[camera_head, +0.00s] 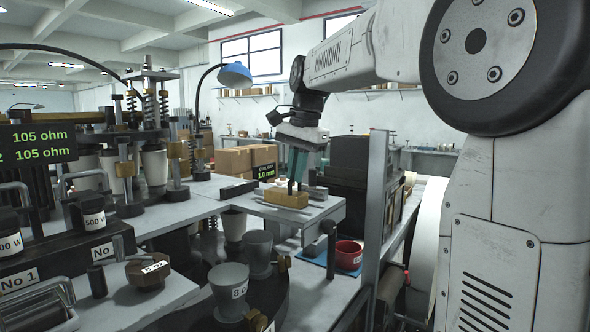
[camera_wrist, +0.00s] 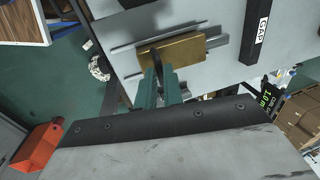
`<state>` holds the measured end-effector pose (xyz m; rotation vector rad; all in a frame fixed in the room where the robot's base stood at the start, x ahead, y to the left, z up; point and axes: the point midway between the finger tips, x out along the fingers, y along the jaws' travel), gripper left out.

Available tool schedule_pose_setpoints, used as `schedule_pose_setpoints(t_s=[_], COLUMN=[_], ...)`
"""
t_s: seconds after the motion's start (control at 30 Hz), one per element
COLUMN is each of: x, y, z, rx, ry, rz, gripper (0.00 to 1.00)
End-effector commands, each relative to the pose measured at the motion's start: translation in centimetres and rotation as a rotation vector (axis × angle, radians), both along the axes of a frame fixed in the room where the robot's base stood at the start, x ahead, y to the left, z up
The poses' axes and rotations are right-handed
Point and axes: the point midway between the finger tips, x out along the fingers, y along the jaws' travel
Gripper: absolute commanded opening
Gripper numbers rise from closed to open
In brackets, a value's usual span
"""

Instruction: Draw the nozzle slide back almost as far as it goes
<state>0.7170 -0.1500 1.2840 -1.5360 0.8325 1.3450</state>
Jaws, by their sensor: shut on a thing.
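The nozzle slide looks to be the brass block (camera_head: 286,198) on a short rail on the grey raised plate (camera_head: 322,207). In the wrist view the brass block (camera_wrist: 185,49) sits on its grey rail (camera_wrist: 217,41), with rail showing at both ends. My gripper (camera_head: 294,181) reaches down from above onto the block. In the wrist view its green fingers (camera_wrist: 160,88) are shut on a dark upright piece at the block, which they partly hide.
A black display reading 1.0 mm (camera_head: 264,171) stands behind the plate. A black bar labelled GAP (camera_wrist: 259,45) lies beside the rail. A red cup (camera_head: 348,256) stands on a blue mat below, to the right. Grey cups (camera_head: 258,252) stand on a dark turntable below, to the left.

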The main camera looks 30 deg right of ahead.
Motion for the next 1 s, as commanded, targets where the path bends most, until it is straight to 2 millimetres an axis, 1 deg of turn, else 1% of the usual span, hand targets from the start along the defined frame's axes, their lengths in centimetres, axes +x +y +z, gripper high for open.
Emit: schedule_pose_setpoints(t_s=[0.1,0.13,0.17,0.2,0.47,0.57,0.67,0.8,0.9,1.0], x=[0.0,0.0,0.0,0.0,0.0,-0.1,-0.3,-0.7,-1.0,-1.2], y=[0.0,0.0,0.0,0.0,0.0,0.0,-0.1,-0.3,-0.4,-0.5], z=[0.1,0.1,0.1,0.1,0.1,0.7,2.2,4.7,6.1,7.1], rx=[0.0,0.0,0.0,0.0,0.0,0.0,0.0,0.0,-0.001,0.0], ry=[-0.001,-0.001,-0.001,-0.001,-0.001,-0.002,-0.004,-0.004,-0.004,-0.002], rz=[0.0,0.0,0.0,0.0,0.0,0.0,0.0,0.0,0.0,0.0], gripper=[0.0,0.17,0.26,0.31,0.31,0.31,0.31,0.31,0.31,0.31])
